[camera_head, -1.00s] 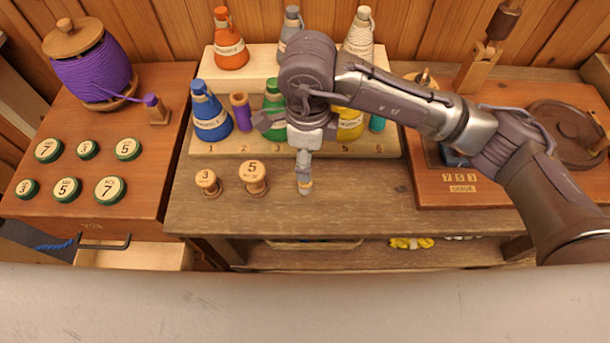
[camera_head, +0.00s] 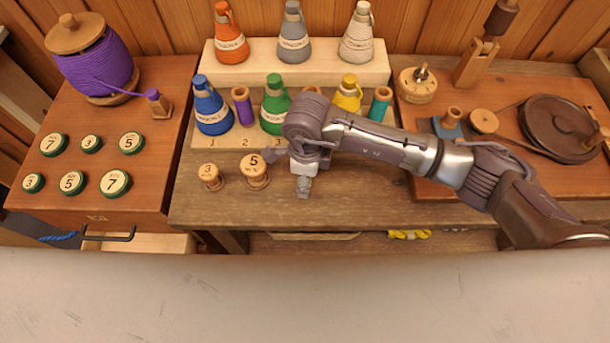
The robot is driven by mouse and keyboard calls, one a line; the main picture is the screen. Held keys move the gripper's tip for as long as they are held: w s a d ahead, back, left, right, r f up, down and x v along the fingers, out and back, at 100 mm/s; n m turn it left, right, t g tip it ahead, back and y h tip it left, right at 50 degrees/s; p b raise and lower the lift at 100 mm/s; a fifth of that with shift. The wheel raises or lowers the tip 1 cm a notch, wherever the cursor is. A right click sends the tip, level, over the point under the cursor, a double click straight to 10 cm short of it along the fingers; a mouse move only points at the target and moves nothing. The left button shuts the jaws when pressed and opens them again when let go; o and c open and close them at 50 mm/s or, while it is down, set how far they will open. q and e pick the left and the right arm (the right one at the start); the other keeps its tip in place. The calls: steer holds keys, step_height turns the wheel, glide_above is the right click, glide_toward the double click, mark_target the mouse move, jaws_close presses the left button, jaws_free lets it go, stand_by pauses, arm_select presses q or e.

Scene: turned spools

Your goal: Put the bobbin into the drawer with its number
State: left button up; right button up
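Two wooden bobbins stand upright on the bench: a small one marked 3 (camera_head: 210,177) and a larger one marked 5 (camera_head: 255,171). My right gripper (camera_head: 303,188) points down over the bench, just right of bobbin 5 and apart from it. Its fingers are small and partly hidden by the wrist, so I cannot tell whether they are open or hold anything. At the lower left, a pale wooden drawer (camera_head: 150,243) shows under the cabinet near a dark handle (camera_head: 108,237); its number is not visible. My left gripper is out of view.
Round labels marked 3, 5 and 7 (camera_head: 72,182) lie on the left cabinet (camera_head: 95,215), with a purple thread spool (camera_head: 97,70) behind. A stepped rack (camera_head: 220,142) holds several yarn cones. The right board (camera_head: 450,190) bears a dark wheel (camera_head: 560,127). Bench space left of bobbin 3 is clear.

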steer(key=c, duration=1)
steer(key=shift+o, duration=0.2)
steer(key=shift+r, duration=0.2)
